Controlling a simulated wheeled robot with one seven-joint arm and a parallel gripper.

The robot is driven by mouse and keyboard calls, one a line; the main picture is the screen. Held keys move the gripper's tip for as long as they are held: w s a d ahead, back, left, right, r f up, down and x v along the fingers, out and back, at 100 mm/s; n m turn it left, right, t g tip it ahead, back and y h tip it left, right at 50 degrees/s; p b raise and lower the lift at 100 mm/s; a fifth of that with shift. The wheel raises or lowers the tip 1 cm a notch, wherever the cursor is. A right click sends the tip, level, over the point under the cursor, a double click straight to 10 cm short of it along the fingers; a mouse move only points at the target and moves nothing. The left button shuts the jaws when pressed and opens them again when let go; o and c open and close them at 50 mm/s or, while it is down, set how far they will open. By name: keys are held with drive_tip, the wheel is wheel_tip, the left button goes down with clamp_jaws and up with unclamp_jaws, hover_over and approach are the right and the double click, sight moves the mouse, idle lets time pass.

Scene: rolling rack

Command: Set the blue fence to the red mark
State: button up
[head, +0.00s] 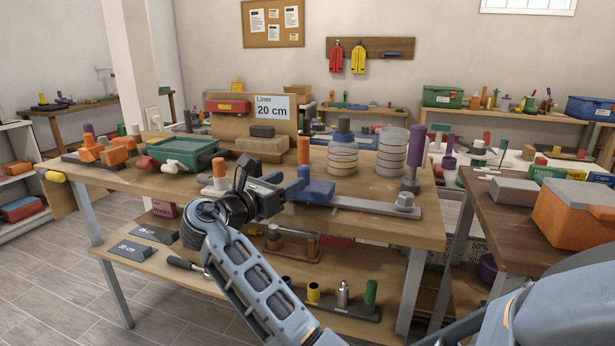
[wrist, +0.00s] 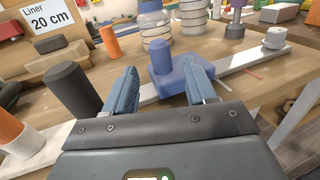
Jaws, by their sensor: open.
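The blue fence (head: 318,190) is a block with an upright round post, sitting on a long pale grey rail (head: 365,205) on the wooden bench. In the wrist view the fence (wrist: 166,82) shows ahead, with its post in line with the gap between my fingers. My gripper (wrist: 163,85) is open; its blue fingers are on either side of the post's line, and contact cannot be told. In the head view my gripper (head: 280,198) is just left of the fence. A thin red mark (wrist: 254,74) lies to the right of the fence, beside the rail.
A grey end knob (head: 404,201) stands at the rail's right end. A dark cylinder (wrist: 72,88) stands close left of my gripper. An orange cylinder (head: 303,150), ringed jars (head: 342,158) and a purple post (head: 414,160) stand behind the rail. A sign reads "Liner 20 cm" (head: 272,108).

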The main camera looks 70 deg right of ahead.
sight(300, 175)
drive_tip(key=shift+x, duration=3.6)
clamp_jaws()
